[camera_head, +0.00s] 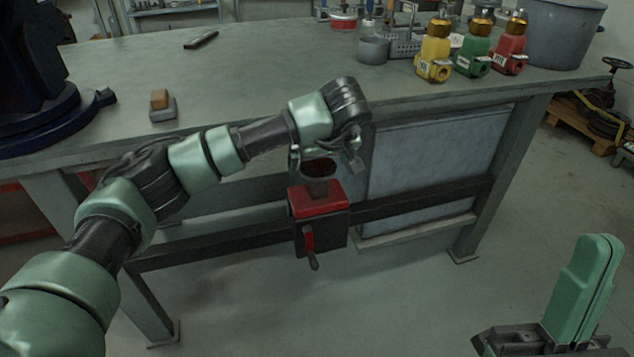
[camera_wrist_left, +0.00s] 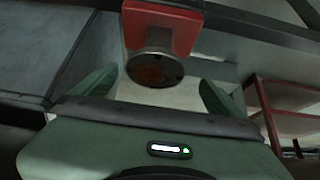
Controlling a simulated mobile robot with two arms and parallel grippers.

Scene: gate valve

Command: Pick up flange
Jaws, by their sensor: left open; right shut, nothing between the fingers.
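The flange (camera_head: 320,169) is a dark round metal disc with a brownish face, on a short neck on top of a red block (camera_head: 320,198) at the table's front. In the left wrist view the flange (camera_wrist_left: 155,69) shows bolt holes around its rim, with the red block behind it. My left gripper (camera_head: 325,158) is open at the flange, partly covering it in the head view. In the left wrist view its two green fingers (camera_wrist_left: 157,92) stand either side of the flange, with gaps between. My right gripper (camera_head: 598,245) is shut and empty at the lower right, far from the flange.
Yellow (camera_head: 433,50), green (camera_head: 474,55) and red (camera_head: 509,53) valves stand by a grey bucket (camera_head: 562,35). The bench's middle is mostly clear.

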